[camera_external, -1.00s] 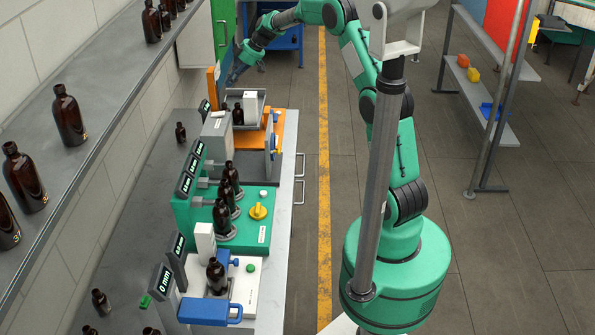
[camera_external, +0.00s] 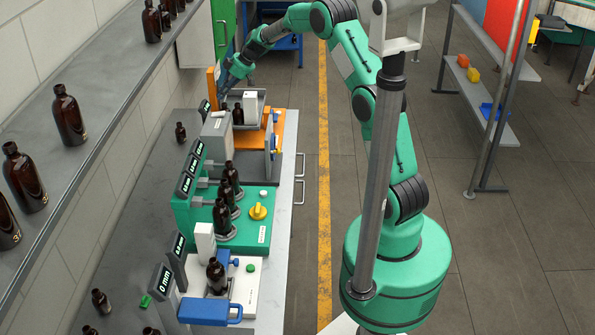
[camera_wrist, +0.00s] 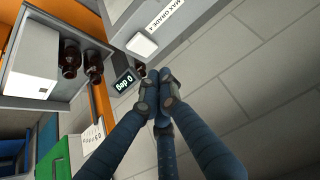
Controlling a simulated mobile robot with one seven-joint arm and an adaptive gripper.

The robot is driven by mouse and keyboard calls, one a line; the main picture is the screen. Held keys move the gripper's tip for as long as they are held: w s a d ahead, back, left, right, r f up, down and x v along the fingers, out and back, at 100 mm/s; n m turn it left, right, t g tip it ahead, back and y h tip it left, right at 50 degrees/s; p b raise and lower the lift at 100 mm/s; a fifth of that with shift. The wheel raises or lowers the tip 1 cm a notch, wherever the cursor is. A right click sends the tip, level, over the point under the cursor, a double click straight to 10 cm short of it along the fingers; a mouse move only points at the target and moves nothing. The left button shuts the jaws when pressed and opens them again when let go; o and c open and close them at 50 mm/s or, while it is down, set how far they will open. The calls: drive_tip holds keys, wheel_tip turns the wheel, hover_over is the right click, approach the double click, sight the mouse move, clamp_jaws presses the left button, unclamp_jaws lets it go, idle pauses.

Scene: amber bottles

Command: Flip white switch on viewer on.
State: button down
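In the wrist view, a white rounded square switch (camera_wrist: 141,45) sits on a grey housing (camera_wrist: 183,22) with a "MAX GRADE" label. A small black display (camera_wrist: 124,84) reading "0 deg" is just below it. My gripper (camera_wrist: 160,80) has its blue fingers drawn together at the tips, with nothing between them. In this view the tips lie just below the switch and right of the display; contact cannot be told. In the external view my gripper (camera_external: 224,86) is at the far end of the bench, by the orange station (camera_external: 287,128). The switch's on/off state is unclear.
Dark bottles (camera_wrist: 70,58) and a white box (camera_wrist: 32,58) stand in a grey tray near the fingers. An orange upright panel (camera_external: 212,86) is beside my gripper. A green station (camera_external: 258,230) with a yellow knob is nearer. The floor right of the bench is open.

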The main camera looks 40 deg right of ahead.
hover_over(217, 114)
drive_tip(key=s+d, duration=0.1)
drive_tip(key=s, duration=0.1)
wheel_tip(217, 114, down, 4)
drive_tip(key=shift+w+d+f, duration=0.15)
drive_tip(key=shift+f, duration=0.05)
drive_tip(key=shift+d+f+p, duration=0.1)
drive_tip(key=shift+f+p, duration=0.25)
drive_tip(key=shift+f, duration=0.5)
drive_tip(key=b, duration=0.2)
drive_tip(key=f+b, duration=0.1)
drive_tip(key=shift+s+d+b, duration=0.1)
drive_tip(key=shift+s+b, duration=0.1)
drive_tip(key=shift+b, duration=0.2)
drive_tip(key=t+y+b, duration=0.1)
drive_tip(key=b, duration=0.4)
drive_tip(key=shift+s+d+f, duration=0.1)
drive_tip(key=shift+d+f, duration=0.05)
drive_tip(key=shift+f, duration=0.05)
drive_tip(key=shift+r, duration=0.2)
drive_tip(key=shift+w+a+r, duration=0.25)
drive_tip(key=shift+w+a, duration=0.25)
drive_tip(key=shift+a, duration=0.05)
